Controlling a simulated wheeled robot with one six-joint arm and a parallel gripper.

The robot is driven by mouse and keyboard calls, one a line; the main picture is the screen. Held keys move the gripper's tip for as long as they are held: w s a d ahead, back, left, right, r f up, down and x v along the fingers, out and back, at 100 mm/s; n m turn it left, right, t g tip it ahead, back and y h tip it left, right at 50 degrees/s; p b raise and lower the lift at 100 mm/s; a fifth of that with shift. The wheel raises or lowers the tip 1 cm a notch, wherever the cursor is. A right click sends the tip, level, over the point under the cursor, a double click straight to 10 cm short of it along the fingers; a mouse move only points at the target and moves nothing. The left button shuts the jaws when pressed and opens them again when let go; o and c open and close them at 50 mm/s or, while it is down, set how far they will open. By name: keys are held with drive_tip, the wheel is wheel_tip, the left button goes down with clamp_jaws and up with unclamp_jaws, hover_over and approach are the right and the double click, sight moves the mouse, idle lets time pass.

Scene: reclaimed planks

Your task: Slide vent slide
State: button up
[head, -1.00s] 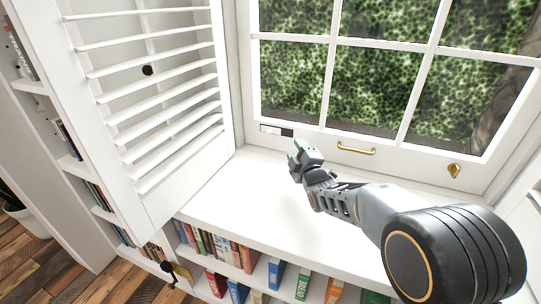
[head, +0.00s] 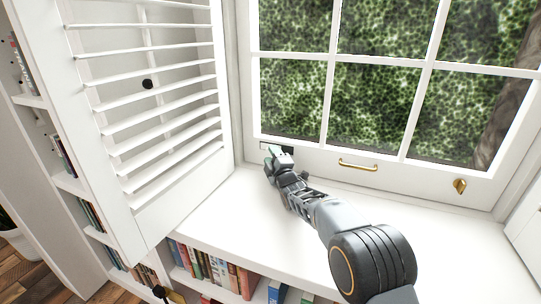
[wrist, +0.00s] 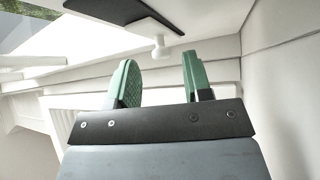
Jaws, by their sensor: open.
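The vent slide shows in the wrist view as a dark slot plate (wrist: 108,10) with a white sliding piece and a small white knob (wrist: 160,47). It is set low in the window frame at its left end. In the head view my gripper (head: 273,153) is in front of it and hides most of it. In the wrist view my gripper (wrist: 161,62) is open with green fingertips. The knob appears between the two fingertips in the picture, a little above them. I cannot tell whether the knob is within the fingers' depth. Nothing is held.
A white louvred shutter (head: 165,120) stands open to the left of the gripper. The white sill (head: 215,205) below is clear. A brass handle (head: 358,165) and a brass latch (head: 460,185) are on the window frame to the right. Books fill shelves under the sill.

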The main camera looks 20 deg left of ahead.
drive_tip(key=shift+x, duration=1)
clamp_jaws()
